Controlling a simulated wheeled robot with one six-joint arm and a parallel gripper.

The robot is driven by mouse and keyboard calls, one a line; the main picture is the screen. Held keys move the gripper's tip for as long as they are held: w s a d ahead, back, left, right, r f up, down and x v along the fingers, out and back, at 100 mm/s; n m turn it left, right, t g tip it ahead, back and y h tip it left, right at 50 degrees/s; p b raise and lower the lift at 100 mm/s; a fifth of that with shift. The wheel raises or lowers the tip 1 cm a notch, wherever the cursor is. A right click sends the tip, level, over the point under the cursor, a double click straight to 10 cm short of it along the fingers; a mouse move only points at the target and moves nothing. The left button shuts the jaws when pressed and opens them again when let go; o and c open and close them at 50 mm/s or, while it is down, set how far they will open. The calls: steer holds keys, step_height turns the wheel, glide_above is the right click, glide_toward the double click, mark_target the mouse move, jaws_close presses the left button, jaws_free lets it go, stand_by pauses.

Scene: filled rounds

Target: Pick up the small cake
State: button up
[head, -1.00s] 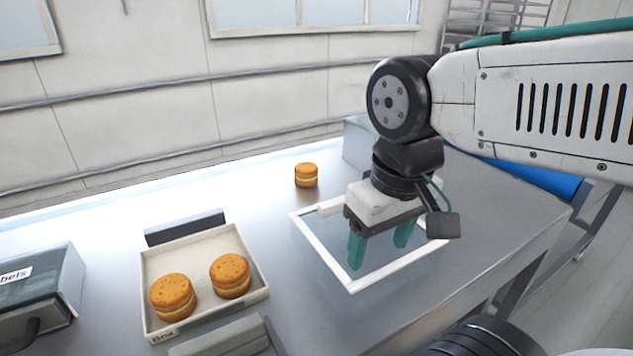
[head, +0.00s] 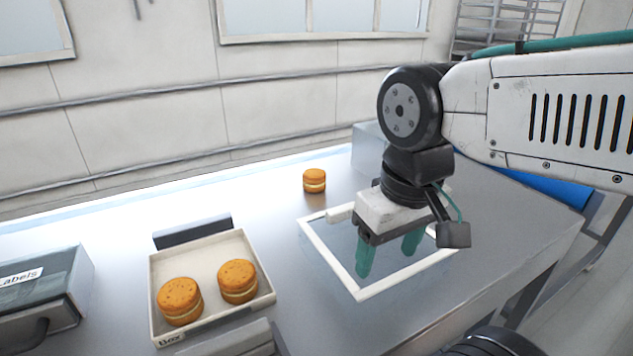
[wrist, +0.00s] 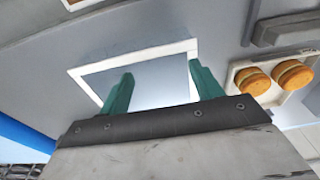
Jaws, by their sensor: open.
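A small orange-brown cake (head: 314,181) with a pale filling stands alone on the metal table, behind the white square frame. Two larger cakes of the same kind, a left one (head: 180,301) and a right one (head: 238,281), sit in the cream box (head: 207,243). Both also show in the wrist view (wrist: 252,81) (wrist: 292,75). My gripper (head: 390,258), with teal fingers, is open and empty above the white frame, to the right of and nearer than the small cake.
The white frame (head: 331,258) lies on the table under my gripper. A grey box marked Labels (head: 45,290) stands at the left. A dark bar (head: 192,231) lies behind the cream box. A pale block (head: 370,148) stands right of the small cake.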

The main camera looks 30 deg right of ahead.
steer(key=shift+o, duration=0.2)
steer(key=o, duration=0.3)
steer(key=shift+w, duration=0.1)
steer(key=shift+m+t, duration=0.5)
steer(key=shift+t, duration=0.2)
steer(key=w, duration=0.5)
steer(key=w+d+r, duration=0.1)
steer(key=w, duration=0.5)
steer(key=w+d, duration=0.1)
steer(key=w, duration=0.5)
steer(key=shift+w+d+r, duration=0.15)
steer(key=shift+d+r, duration=0.1)
steer(key=shift+r, duration=0.15)
steer(key=t, duration=0.2)
glide_toward(315, 173)
step_height(315, 173, down, 3)
steer(key=a, duration=0.1)
steer(key=shift+m+h, duration=0.3)
steer(key=shift+m, duration=0.1)
steer(key=shift+w+d+r+x, duration=0.1)
steer(key=shift+w+x, duration=0.05)
steer(key=shift+x, duration=1.25)
steer(key=shift+w+d+r+x, duration=0.1)
steer(key=shift+w+d+x, duration=0.1)
steer(key=shift+x, duration=1.2)
steer(key=shift+w+d+r+x, duration=0.1)
steer(key=shift+w+x, duration=0.05)
steer(key=shift+x, duration=1.2)
